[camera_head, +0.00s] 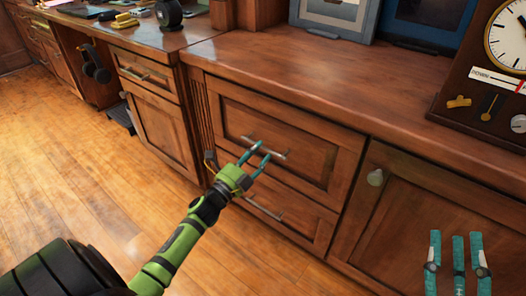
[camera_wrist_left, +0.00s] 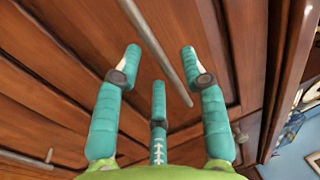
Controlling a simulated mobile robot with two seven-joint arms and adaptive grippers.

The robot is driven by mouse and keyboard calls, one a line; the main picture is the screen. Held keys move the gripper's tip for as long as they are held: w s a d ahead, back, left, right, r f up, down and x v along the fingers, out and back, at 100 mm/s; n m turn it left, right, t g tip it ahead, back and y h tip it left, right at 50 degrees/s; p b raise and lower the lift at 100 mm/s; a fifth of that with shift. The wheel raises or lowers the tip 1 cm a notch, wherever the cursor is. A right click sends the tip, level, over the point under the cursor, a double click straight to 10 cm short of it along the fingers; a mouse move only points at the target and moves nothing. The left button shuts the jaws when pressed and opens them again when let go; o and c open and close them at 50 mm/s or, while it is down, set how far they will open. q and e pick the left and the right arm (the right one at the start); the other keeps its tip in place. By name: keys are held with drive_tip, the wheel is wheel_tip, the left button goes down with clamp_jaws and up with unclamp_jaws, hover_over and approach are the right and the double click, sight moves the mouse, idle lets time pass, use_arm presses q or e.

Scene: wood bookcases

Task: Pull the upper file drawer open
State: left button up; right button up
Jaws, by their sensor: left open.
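The upper file drawer (camera_head: 302,132) is a brown wood front under the counter, and it looks flush with the cabinet. Its straight grey bar handle (camera_head: 279,154) slants across the middle; it also shows in the left wrist view (camera_wrist_left: 156,50). My left gripper (camera_head: 261,151), green with teal fingers, is at this handle with its fingers spread. In the left wrist view the bar runs between the two upper fingertips (camera_wrist_left: 160,58), and I cannot tell whether they touch it. My right gripper (camera_head: 456,240) shows three separated teal fingers at the bottom right, empty and away from the drawer.
A lower drawer with a similar handle (camera_head: 264,208) lies just below. A cabinet door with a round knob (camera_head: 375,177) is to the right. A wooden clock (camera_head: 490,85) and framed pictures (camera_head: 336,16) stand on the counter (camera_head: 300,62). The floor (camera_head: 90,165) in front is clear.

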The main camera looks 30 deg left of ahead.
use_arm(q)
drive_tip(key=shift+x, duration=1.3)
use_arm(e)
drive_tip(key=s+r, duration=0.1)
drive_tip(key=s+r+t+y, duration=0.1)
drive_tip(key=shift+a+r+n, duration=0.2)
drive_tip(key=shift+r+n, duration=0.1)
drive_tip(key=shift+r, duration=0.05)
use_arm(q)
drive_tip(key=shift+c, duration=0.4)
clamp_jaws()
drive_tip(key=shift+s+f, duration=0.1)
use_arm(e)
drive_tip(key=shift+s, duration=0.1)
